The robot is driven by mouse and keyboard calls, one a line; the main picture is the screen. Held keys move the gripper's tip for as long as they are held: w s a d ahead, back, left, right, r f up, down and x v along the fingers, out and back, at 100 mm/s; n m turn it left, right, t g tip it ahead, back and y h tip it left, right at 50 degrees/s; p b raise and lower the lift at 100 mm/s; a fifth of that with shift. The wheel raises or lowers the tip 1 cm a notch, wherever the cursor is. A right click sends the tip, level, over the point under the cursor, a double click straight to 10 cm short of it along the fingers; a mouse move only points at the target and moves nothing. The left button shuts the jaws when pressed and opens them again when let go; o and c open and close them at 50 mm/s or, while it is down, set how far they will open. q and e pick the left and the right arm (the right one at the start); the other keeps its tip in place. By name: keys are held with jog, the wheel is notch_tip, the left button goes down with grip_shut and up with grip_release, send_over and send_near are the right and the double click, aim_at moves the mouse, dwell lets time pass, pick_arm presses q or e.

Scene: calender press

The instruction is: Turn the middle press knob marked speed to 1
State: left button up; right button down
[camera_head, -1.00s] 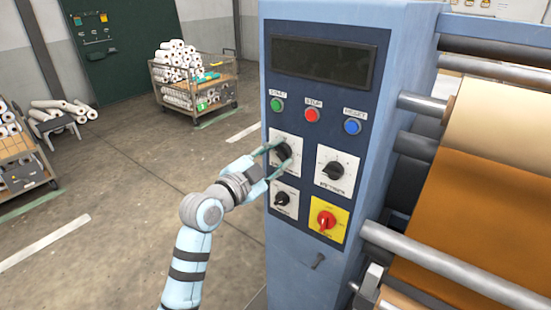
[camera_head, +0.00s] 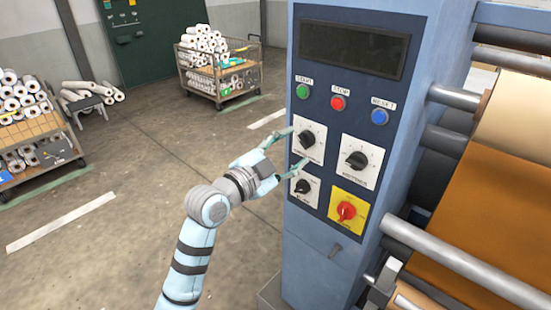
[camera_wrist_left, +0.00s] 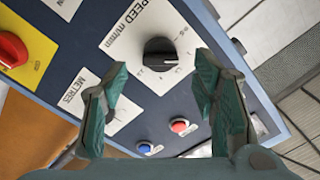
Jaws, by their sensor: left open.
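The black speed knob (camera_head: 307,138) sits on a white plate at the upper left of the knob group on the blue press panel. The left wrist view shows it (camera_wrist_left: 160,52) beside the label "SPEED m/min". A pale mark shows on the knob, but I cannot tell which number it points to. My left gripper (camera_head: 289,149) is open and empty, just left of the knob plate, with its fingers pointing at the panel. In the left wrist view its two fingers (camera_wrist_left: 163,95) stand apart, with the knob ahead between and beyond them. My right gripper is not in view.
Beside the speed knob is the metres knob (camera_head: 357,160). Below are a smaller black knob (camera_head: 302,186) and a red knob (camera_head: 346,211) on yellow. Green, red and blue buttons (camera_head: 338,103) and a dark display (camera_head: 352,50) are above. Rollers (camera_head: 465,268) stand at right; open floor lies left.

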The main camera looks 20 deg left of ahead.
pick_arm(q)
jog(key=v, duration=0.8)
jog(key=shift+s, duration=0.2)
jog(key=shift+a, duration=0.1)
